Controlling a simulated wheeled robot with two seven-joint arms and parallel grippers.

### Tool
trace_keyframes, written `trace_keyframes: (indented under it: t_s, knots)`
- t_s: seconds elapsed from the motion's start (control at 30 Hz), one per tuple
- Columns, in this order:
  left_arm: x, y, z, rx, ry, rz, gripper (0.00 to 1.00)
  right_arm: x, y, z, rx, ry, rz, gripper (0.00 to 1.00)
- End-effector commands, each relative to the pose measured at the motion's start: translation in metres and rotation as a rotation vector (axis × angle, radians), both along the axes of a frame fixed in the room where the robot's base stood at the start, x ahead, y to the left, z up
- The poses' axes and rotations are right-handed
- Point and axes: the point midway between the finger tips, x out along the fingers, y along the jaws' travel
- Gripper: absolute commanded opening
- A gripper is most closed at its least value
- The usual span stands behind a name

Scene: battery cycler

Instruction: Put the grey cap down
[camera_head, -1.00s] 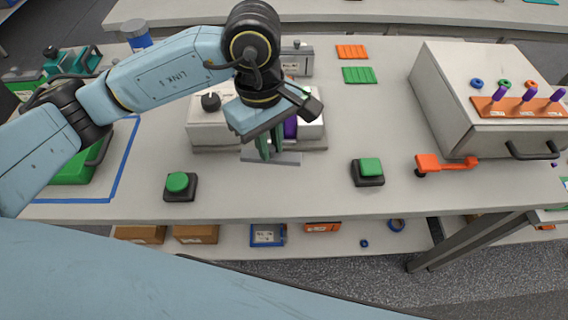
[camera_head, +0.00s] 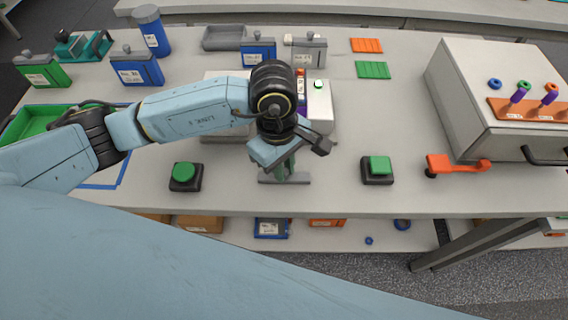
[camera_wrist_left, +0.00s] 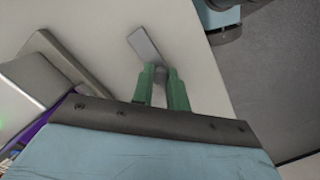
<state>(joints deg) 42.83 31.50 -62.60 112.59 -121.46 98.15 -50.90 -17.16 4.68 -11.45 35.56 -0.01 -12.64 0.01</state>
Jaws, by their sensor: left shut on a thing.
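The grey cap (camera_head: 302,179) is a flat grey bar at the front middle of the table, in front of the white cycler. In the left wrist view the cap (camera_wrist_left: 143,44) sticks out past the fingertips, with a darker grip part between them. My left gripper (camera_head: 284,174) points down and is shut on the cap with its green fingers, also seen in the left wrist view (camera_wrist_left: 162,80). The cap is low over the table; I cannot tell whether it touches. The white cycler (camera_head: 319,98) is partly hidden behind my left arm. My right gripper is not in view.
A green button (camera_head: 185,172) stands left of the cap and another green button (camera_head: 379,168) to the right. Table around the cap is clear.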

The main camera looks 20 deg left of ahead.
Motion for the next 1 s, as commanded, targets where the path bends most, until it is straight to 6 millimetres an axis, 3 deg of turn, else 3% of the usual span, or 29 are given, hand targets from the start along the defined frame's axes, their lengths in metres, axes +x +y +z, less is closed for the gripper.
trace_keyframes:
  t_s: [0.3, 0.33, 0.5, 0.87, 1.0]
  knots:
    - [0.001, 0.0, -0.003, -0.001, -0.002, -0.001, 0.0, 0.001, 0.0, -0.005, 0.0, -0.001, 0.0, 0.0]
    - [0.001, 0.0, -0.003, -0.001, -0.002, 0.0, 0.18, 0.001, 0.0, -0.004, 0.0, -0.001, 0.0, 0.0]
    - [0.0, 0.0, -0.002, -0.001, -0.002, 0.0, 0.37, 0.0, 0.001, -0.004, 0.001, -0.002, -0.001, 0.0]
    - [0.0, 0.0, 0.002, 0.0, -0.001, 0.0, 0.37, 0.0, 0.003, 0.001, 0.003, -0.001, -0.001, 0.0]
    - [0.003, 0.002, 0.023, -0.001, -0.006, 0.001, 0.37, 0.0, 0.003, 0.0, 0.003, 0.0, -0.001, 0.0]
